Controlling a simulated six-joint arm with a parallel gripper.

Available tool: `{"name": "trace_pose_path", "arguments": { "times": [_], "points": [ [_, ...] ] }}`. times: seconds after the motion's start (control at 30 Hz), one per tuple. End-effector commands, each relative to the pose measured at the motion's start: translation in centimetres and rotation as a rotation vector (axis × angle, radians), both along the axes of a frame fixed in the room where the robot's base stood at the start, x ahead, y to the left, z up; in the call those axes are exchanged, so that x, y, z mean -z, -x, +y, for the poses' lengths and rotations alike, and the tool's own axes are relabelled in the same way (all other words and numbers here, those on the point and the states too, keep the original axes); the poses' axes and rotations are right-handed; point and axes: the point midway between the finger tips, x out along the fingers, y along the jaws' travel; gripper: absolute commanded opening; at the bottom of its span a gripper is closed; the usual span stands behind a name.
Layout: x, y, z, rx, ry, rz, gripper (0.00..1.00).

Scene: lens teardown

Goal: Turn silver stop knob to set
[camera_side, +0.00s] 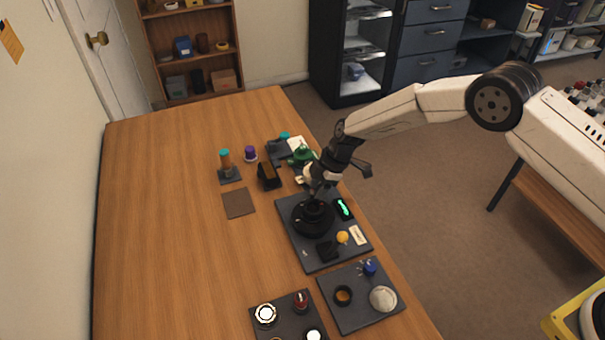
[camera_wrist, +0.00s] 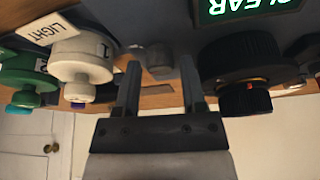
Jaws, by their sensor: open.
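My gripper (camera_side: 316,192) is over the far end of a dark grey board (camera_side: 294,249), near a black round unit (camera_side: 312,218). In the wrist view my gripper (camera_wrist: 160,68) is open, with two dark fingers apart. A small grey part (camera_wrist: 158,55) shows between and beyond the fingertips. It may be the silver stop knob, but it is too blurred to tell, and no mark or set position is readable. I cannot tell whether the fingers touch it. In the side view my gripper hides that spot.
A green-lit display (camera_wrist: 252,8) reads "CLEAR" above a black knob (camera_wrist: 243,75). A white knob (camera_wrist: 82,60) and a green knob (camera_wrist: 25,75) are at left, near a "LIGHT" label (camera_wrist: 45,30). A board with a white disc (camera_side: 383,299) lies nearer. The left tabletop is clear.

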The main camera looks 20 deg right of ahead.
Motion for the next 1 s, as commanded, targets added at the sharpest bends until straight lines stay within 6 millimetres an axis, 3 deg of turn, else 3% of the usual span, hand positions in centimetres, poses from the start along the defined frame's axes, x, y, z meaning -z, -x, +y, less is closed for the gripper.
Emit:
{"name": "trace_pose_path", "arguments": {
  "times": [0.4, 0.43, 0.57, 0.6, 1.0],
  "points": [
    [0.47, -0.04, 0.23, -0.001, 0.0, -0.001, 0.52],
    [0.47, -0.04, 0.23, -0.001, 0.0, -0.001, 0.46],
    [0.46, -0.04, 0.23, -0.001, 0.0, 0.0, 0.05],
    [0.46, -0.04, 0.23, -0.001, 0.0, -0.001, 0.0],
    [0.45, 0.04, 0.22, 0.039, 0.0, 0.0, 0.0]
  ]
}}
